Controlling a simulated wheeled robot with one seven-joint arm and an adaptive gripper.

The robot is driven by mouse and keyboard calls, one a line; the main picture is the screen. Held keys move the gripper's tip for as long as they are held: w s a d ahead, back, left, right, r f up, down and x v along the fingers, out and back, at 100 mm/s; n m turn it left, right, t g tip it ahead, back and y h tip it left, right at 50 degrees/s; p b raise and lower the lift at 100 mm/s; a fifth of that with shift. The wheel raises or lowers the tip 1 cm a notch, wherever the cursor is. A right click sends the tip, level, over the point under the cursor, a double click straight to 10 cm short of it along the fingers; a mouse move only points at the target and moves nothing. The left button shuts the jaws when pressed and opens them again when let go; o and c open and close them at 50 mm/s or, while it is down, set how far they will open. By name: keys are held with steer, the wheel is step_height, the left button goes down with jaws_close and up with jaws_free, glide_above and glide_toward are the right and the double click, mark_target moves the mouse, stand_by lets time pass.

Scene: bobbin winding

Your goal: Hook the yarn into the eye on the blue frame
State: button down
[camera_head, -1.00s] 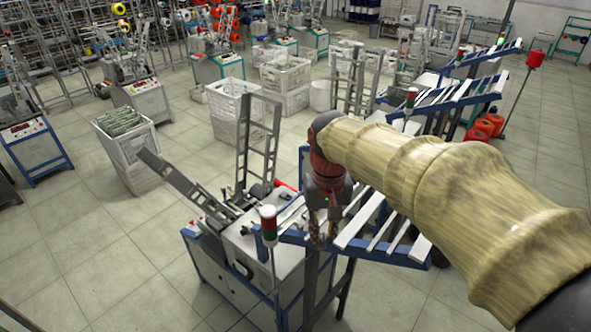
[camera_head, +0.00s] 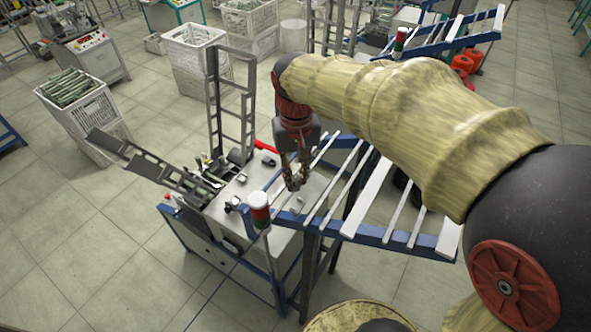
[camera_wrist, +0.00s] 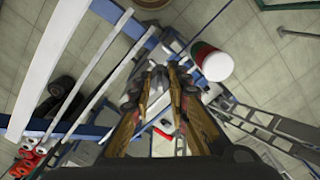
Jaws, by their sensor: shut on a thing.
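My gripper (camera_head: 293,187) points down over the near winding machine, beside the white slanting rods. I cannot pick out the eye.
A red, white and green signal lamp (camera_head: 260,210) stands just left of my gripper; it also shows in the wrist view (camera_wrist: 213,62). A grey ladder-like rack (camera_head: 214,110) rises behind the machine. A white crate (camera_head: 92,110) stands at the left. Open floor lies front left.

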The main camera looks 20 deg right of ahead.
mark_target(297, 190)
steer(key=f+b, duration=0.1)
steer(key=s+f+b, duration=0.1)
steer(key=f, duration=0.1)
steer(key=shift+f, duration=0.25)
steer(key=shift+w+r, duration=0.15)
steer(key=shift+w, duration=0.2)
steer(key=shift+s+r, duration=0.1)
steer(key=shift+s, duration=0.3)
steer(key=shift+w, duration=0.2)
steer(key=shift+f, duration=0.5)
steer(key=shift+f+b, duration=0.35)
steer(key=shift+b, duration=0.05)
steer(key=shift+f+b, duration=0.75)
steer(key=shift+f, duration=0.4)
steer(key=shift+r, duration=0.1)
